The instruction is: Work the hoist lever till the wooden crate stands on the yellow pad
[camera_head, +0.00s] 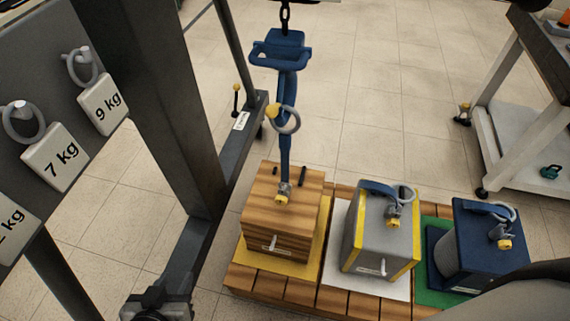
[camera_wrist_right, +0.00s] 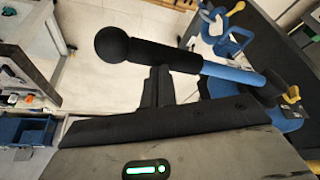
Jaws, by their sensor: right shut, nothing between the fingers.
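The wooden crate (camera_head: 284,218) is upright over the yellow pad (camera_head: 322,240), whose edge shows at its front and right. I see no clear gap between them, but cannot be sure they touch. A blue strap (camera_head: 286,158) runs up from the crate to the blue hook block (camera_head: 280,47). The hoist lever (camera_wrist_right: 150,52), with black ball knob, black grip and blue shaft, crosses the right wrist view. My right gripper (camera_wrist_right: 160,84) is shut and empty, close beside the lever's grip. My left gripper (camera_head: 157,304) is at the bottom left of the head view; its fingers are unclear.
A grey weight (camera_head: 380,240) on a white pad and a blue weight (camera_head: 485,250) on a green pad stand right of the crate on the wooden pallet (camera_head: 272,283). A dark frame post (camera_head: 165,110) stands left. A white cart (camera_head: 520,140) is at right.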

